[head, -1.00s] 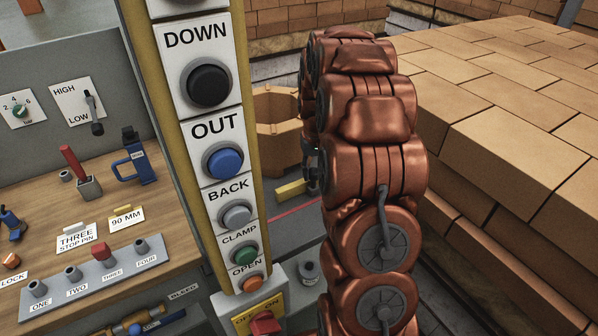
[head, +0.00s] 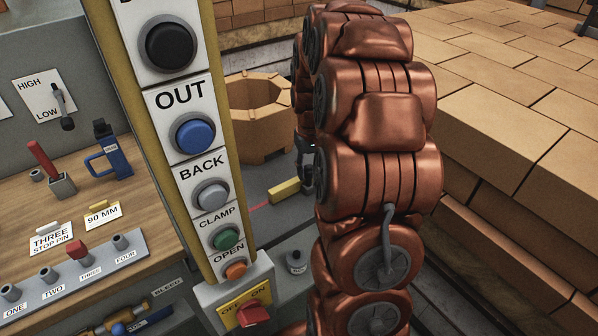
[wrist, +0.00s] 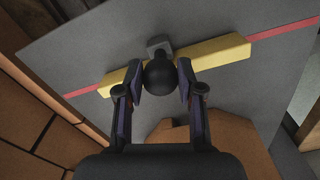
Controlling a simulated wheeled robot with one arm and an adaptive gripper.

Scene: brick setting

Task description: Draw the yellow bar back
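The yellow bar (wrist: 218,52) lies across a grey plate (wrist: 120,38) in the wrist view, in line with a red stripe (wrist: 285,30) that shows past both its ends. A round black knob (wrist: 160,77) stands at the bar's middle. My gripper (wrist: 160,80) has one finger on each side of this knob, close against it. In the head view the bar (head: 285,190) shows just left of my gripper (head: 306,170), which my arm partly hides. The red stripe meets the bar's near left end there.
A button panel (head: 187,150) with OUT, BACK, CLAMP and OPEN stands left of my arm. A clay-coloured ring-shaped block (head: 257,115) stands behind the bar. Stacked bricks (head: 520,100) fill the right side. A wooden bench (head: 120,210) with pins is at the left.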

